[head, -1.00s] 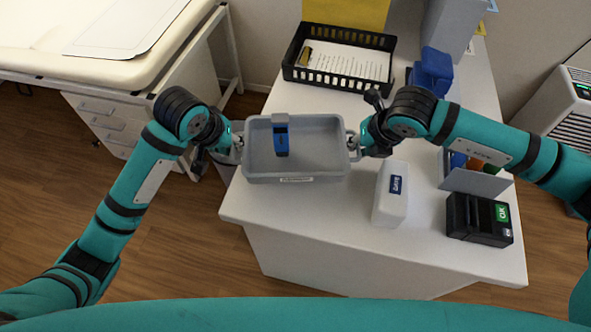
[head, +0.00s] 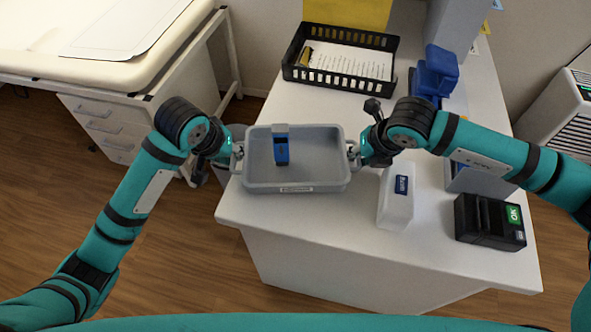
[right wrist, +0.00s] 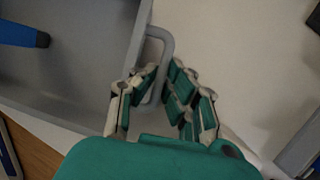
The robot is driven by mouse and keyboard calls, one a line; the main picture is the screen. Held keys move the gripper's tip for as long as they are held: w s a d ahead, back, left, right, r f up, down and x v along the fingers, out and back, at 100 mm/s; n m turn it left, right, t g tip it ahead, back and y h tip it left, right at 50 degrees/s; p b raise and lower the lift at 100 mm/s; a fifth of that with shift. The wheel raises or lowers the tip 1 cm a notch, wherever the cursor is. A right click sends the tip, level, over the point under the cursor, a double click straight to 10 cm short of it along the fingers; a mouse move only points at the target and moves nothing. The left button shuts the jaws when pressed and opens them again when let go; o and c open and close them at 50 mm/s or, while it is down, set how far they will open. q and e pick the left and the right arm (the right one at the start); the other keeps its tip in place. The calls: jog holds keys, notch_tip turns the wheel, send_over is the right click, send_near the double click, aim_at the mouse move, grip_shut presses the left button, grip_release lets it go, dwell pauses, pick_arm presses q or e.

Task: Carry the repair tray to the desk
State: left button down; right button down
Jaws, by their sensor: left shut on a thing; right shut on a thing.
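The repair tray (head: 320,172) is a grey rectangular tub with a handle at each end. A blue and grey device (head: 281,150) lies inside it. My left gripper (head: 234,155) is shut on the tray's left handle. My right gripper (head: 357,152) is shut on the right handle; in the right wrist view its fingers (right wrist: 160,88) close around the grey handle loop. The tray is level, over the near left part of the white desk (head: 300,218). I cannot tell whether its underside touches the desk.
A white box with a blue label (head: 396,205) stands just right of the tray. A black card terminal (head: 490,222) is further right. A padded table (head: 110,45) stands at left.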

pick_arm(q)
jog(key=shift+d+f+b, duration=0.15)
jog(key=shift+f+b, duration=0.15)
jog(key=shift+f, duration=0.3)
pick_arm(e)
jog(key=shift+a+f, duration=0.15)
jog(key=shift+f, duration=0.4)
pick_arm(q)
jog(key=c, duration=1.7)
grip_release()
jog(key=shift+r+p, duration=0.3)
pick_arm(e)
jog(key=c, duration=1.7)
grip_release()
jog(key=shift+r, duration=0.25)
pick_arm(q)
jog(key=shift+o, duration=1.3)
pick_arm(e)
jog(key=shift+o, duration=1.3)
pick_arm(q)
jog(key=shift+r, duration=0.1)
pick_arm(e)
jog(key=shift+r, duration=0.1)
